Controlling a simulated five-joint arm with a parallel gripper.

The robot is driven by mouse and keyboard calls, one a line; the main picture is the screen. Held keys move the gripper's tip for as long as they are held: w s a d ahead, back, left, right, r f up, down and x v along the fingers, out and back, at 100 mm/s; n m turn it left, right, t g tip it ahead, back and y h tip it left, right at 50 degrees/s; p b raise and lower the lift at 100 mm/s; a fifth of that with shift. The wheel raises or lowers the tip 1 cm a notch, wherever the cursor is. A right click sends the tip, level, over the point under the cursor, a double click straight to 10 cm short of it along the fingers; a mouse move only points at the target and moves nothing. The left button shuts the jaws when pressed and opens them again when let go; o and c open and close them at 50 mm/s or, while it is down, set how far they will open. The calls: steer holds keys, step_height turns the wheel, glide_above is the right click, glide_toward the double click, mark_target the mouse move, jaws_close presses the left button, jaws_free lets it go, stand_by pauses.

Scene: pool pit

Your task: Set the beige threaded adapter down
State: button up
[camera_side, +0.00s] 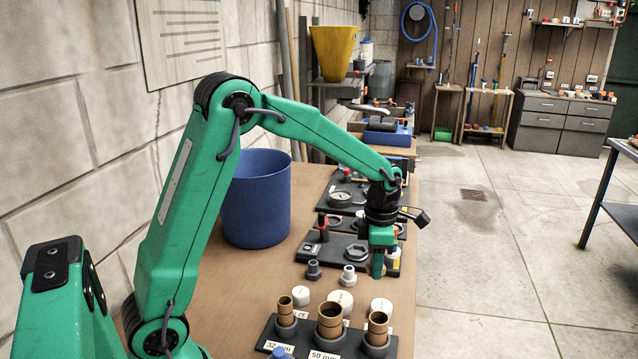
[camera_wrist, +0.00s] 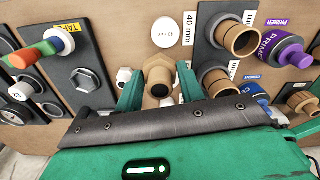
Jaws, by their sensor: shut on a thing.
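The beige threaded adapter (camera_wrist: 158,76) sits between the two green fingers of my gripper (camera_wrist: 159,88) in the wrist view, with its round opening toward the camera. My gripper is shut on it. In the side view my gripper (camera_side: 378,264) points down over the brown bench (camera_side: 240,290), near its right edge. The adapter is hidden by the fingers there. I cannot tell whether it touches the bench.
A pale fitting (camera_side: 349,275) and a dark grey fitting (camera_side: 313,269) stand left of my gripper. Several white caps (camera_side: 340,300) and a black holder (camera_side: 300,340) with brown sockets are in front. Black tool boards lie behind. A blue bin (camera_side: 257,205) stands at left.

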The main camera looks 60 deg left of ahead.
mark_target(252, 278)
steer(key=s+a+n, duration=0.6)
steer(key=s+a, duration=0.8)
steer(key=s, duration=0.2)
steer(key=shift+s+n, duration=0.4)
steer(key=shift+f, duration=0.15)
steer(key=s+a+f, duration=0.1)
steer(key=a+f, duration=0.1)
steer(key=a, duration=0.1)
steer(key=s+a+f, duration=0.1)
steer(key=a+f, duration=0.1)
steer(key=a, duration=0.2)
steer(key=s+a+f, duration=0.1)
steer(key=a+f, duration=0.2)
steer(key=a, duration=0.1)
steer(key=shift+s, duration=0.25)
steer(key=shift+c, duration=0.2)
steer(key=shift+f, duration=1.95)
steer(key=shift+f, duration=0.15)
